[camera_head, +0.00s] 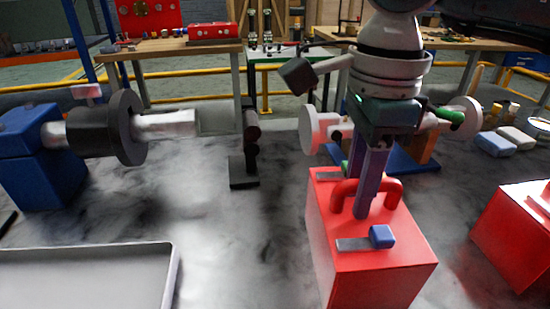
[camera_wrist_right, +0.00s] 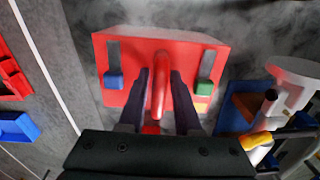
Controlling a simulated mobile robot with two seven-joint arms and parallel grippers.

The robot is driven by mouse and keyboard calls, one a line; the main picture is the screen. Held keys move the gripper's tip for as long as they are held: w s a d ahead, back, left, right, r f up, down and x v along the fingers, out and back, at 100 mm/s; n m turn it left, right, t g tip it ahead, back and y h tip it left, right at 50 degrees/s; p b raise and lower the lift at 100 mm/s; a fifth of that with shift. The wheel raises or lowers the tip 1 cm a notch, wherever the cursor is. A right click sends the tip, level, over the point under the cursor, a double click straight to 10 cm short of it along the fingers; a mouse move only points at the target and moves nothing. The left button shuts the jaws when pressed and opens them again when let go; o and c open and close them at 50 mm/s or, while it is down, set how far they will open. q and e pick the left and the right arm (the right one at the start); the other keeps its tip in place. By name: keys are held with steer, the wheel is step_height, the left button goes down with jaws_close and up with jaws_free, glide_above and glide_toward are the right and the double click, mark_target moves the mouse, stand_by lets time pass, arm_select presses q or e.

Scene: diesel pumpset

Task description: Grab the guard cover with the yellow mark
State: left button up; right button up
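The red guard cover (camera_head: 385,278) is a box with a red arched handle (camera_head: 345,190) on top. In the wrist view, the cover (camera_wrist_right: 128,45) has a small yellow-orange mark (camera_wrist_right: 202,105) at its near right edge, beside a green block. In the head view I cannot make out this mark. My right gripper (camera_head: 366,205) points down over the cover, its two fingers straddling the handle. In the wrist view, the fingers (camera_wrist_right: 160,80) are apart, with the handle between them and seemingly narrow gaps at its sides. My left gripper is not in view.
Another red box (camera_head: 515,235) stands at the right. A blue machine with a dark coupling disc (camera_head: 125,128) is at the left. A grey tray (camera_head: 85,250) lies at the front left. Light blocks (camera_head: 495,143) lie at the right. Grey surface between tray and cover is clear.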

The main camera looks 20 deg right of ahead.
jaws_close()
steer(key=shift+r, duration=0.1)
stand_by(0.9)
